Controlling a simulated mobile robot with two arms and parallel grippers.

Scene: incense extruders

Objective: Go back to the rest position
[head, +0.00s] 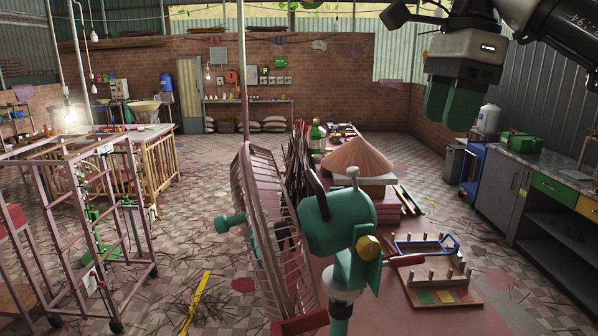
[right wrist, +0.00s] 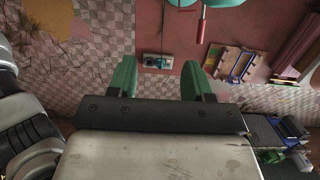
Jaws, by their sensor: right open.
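My right gripper (head: 450,105) hangs at the upper right of the head view, high above the floor, with its green fingers pointing down. In the right wrist view its two green fingers (right wrist: 157,78) stand apart with nothing between them. The work table lies below and beyond them, clear of the fingers. My left gripper is not in view.
A metal rack (head: 100,200) stands left. A grey counter (head: 540,168) runs along the right wall. Floor between table and counter is open but littered with sticks.

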